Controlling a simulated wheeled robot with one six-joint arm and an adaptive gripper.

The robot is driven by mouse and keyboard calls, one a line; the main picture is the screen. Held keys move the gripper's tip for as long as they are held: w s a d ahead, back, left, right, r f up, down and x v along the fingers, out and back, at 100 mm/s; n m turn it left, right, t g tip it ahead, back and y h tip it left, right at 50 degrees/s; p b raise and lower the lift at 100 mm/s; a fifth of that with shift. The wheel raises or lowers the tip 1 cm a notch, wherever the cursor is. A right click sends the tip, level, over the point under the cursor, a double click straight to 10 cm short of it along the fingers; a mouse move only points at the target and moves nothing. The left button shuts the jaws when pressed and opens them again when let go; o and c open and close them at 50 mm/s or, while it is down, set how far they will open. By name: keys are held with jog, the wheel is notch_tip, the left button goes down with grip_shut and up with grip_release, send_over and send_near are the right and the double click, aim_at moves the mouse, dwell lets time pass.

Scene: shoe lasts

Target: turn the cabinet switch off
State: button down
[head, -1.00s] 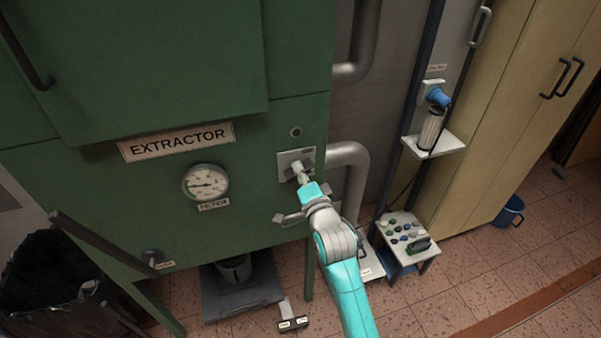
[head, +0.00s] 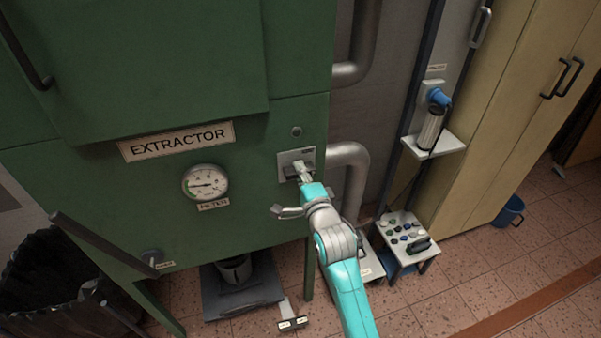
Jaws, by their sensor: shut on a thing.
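The switch sits on a pale metal plate (head: 285,157) on the right of the green cabinet (head: 240,230) front, under a small round knob. My gripper (head: 304,173) is at the plate, with its fingertips at the switch lever and shut on it. The lever itself is mostly hidden by the fingers, so its exact position is unclear.
A gauge (head: 205,183) and an EXTRACTOR sign (head: 177,141) are to the left on the cabinet. Grey pipes (head: 352,170) run right of it. A small stand (head: 404,242) with several small items stands at the lower right, beside a tan cupboard (head: 500,120).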

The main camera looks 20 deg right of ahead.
jog(key=c, duration=1.1)
grip_release()
jog(key=s, duration=1.2)
